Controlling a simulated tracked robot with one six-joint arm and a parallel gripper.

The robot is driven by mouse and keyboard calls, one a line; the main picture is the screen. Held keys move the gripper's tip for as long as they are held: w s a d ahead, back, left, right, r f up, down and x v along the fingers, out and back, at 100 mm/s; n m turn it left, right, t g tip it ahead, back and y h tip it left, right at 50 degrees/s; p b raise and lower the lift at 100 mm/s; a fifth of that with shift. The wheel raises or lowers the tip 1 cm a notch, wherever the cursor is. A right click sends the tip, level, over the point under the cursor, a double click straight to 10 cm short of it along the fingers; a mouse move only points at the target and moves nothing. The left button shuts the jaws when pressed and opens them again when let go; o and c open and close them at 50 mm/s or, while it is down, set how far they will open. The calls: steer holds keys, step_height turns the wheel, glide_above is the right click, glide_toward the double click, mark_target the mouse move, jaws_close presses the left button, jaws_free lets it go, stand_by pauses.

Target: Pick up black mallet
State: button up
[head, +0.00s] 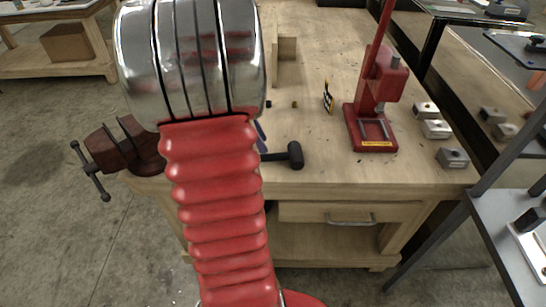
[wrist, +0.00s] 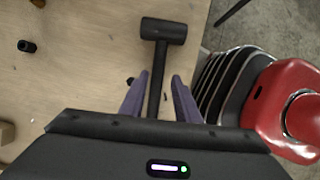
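The black mallet (head: 295,155) lies near the front edge of the wooden workbench (head: 330,180); most of its handle is hidden behind my arm in the head view. In the wrist view the mallet's head (wrist: 163,31) is beyond the fingertips, and its handle runs down between the two purple fingers. My gripper (wrist: 160,76) is open, with a gap on each side of the handle. I cannot tell exactly how far the fingers reach down beside it. In the head view only a bit of one finger shows beside my arm.
A red press (head: 372,115) stands right on the bench, with metal blocks (head: 436,129) beside it. A brown vise (head: 127,150) is at the left edge. A small black cylinder (wrist: 27,46) lies on the bench.

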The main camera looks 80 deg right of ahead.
steer(key=shift+x, duration=1)
steer(key=shift+x, duration=2.6)
steer(key=shift+d, duration=0.15)
steer(key=shift+c, duration=0.5)
jaws_close()
